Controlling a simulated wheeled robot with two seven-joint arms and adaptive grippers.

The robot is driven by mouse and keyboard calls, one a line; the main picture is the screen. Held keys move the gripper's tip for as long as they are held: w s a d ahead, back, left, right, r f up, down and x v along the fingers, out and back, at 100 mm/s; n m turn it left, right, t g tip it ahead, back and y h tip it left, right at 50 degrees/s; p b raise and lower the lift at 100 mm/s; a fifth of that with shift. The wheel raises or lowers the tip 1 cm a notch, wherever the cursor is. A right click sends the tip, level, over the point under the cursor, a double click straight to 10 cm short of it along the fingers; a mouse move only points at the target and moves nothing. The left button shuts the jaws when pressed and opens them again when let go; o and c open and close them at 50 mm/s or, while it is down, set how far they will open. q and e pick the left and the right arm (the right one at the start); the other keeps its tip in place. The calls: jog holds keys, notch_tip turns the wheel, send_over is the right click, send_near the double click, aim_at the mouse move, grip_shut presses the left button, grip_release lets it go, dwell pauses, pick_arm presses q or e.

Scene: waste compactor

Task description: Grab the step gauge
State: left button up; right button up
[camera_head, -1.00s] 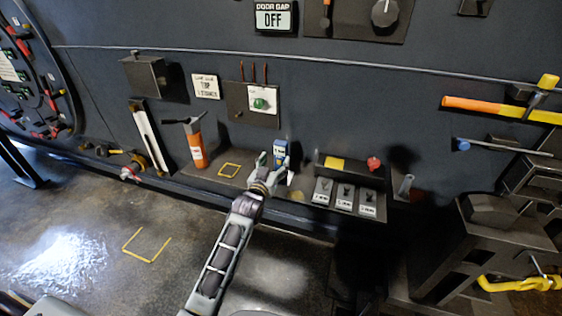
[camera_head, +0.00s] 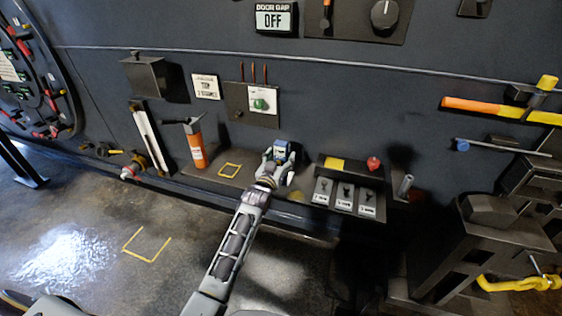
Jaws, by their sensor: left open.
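A small upright block with a blue and white top (camera_head: 281,147), which I take to be the step gauge, stands at the back of a dark shelf below the wall panel. My left gripper (camera_head: 278,165) is open, right in front of it, with its fingers near the block's two sides. The fingers hide the block's lower part, so I cannot tell whether they touch it. My right gripper is not in the picture.
To the right is a dark tray (camera_head: 348,170) with labelled slots in front and a red knob (camera_head: 374,163).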

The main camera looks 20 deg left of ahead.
aim_at(281, 142)
pick_arm(q)
jog(key=shift+w, duration=0.4)
jog(key=c, duration=1.3)
jog(key=shift+r, duration=0.15)
jog(key=shift+r, duration=4.9)
